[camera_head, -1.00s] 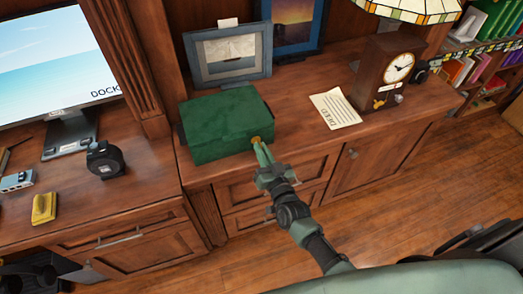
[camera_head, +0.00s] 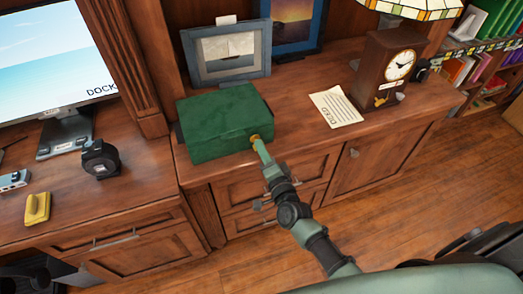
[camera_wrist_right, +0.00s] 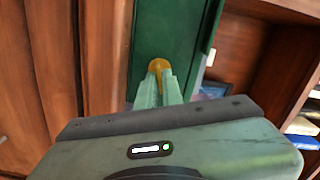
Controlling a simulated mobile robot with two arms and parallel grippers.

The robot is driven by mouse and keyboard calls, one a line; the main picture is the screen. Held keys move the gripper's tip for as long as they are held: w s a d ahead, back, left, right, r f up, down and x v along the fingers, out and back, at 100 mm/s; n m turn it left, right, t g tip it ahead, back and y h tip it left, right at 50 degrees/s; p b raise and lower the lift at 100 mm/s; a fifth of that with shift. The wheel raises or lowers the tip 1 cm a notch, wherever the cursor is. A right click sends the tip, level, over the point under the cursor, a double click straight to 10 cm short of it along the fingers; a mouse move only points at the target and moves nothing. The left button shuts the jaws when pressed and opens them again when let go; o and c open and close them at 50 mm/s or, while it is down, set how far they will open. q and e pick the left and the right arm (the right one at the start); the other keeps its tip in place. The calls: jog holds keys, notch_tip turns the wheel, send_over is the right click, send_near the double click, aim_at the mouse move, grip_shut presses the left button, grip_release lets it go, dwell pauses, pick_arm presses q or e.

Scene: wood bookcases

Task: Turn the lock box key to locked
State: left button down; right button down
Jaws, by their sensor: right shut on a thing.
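The green lock box (camera_head: 222,120) sits with its lid closed on the wooden counter, left of the middle in the head view. A brass-yellow key (camera_head: 255,139) is at the front face of the box near its right end. My right gripper (camera_head: 259,146) is shut on the key. In the right wrist view the key (camera_wrist_right: 159,65) shows between the fingertips of my right gripper (camera_wrist_right: 159,76), against the green box (camera_wrist_right: 168,30). The keyhole itself is hidden behind the key and fingers. My left gripper is not in view.
A framed ship picture (camera_head: 229,53) stands behind the box. A paper deed (camera_head: 336,107) and a wooden clock (camera_head: 388,68) are to the right on the counter. Counter between box and deed is clear.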

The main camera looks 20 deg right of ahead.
jog(key=m+b, duration=0.1)
jog(key=m, duration=0.2)
jog(key=shift+f, duration=0.1)
jog(key=shift+m, duration=0.5)
jog(key=c, duration=1.6)
grip_release()
jog(key=s, duration=0.8)
jog(key=shift+d+b, duration=0.25)
jog(key=shift+b, duration=0.2)
jog(key=shift+w, duration=0.1)
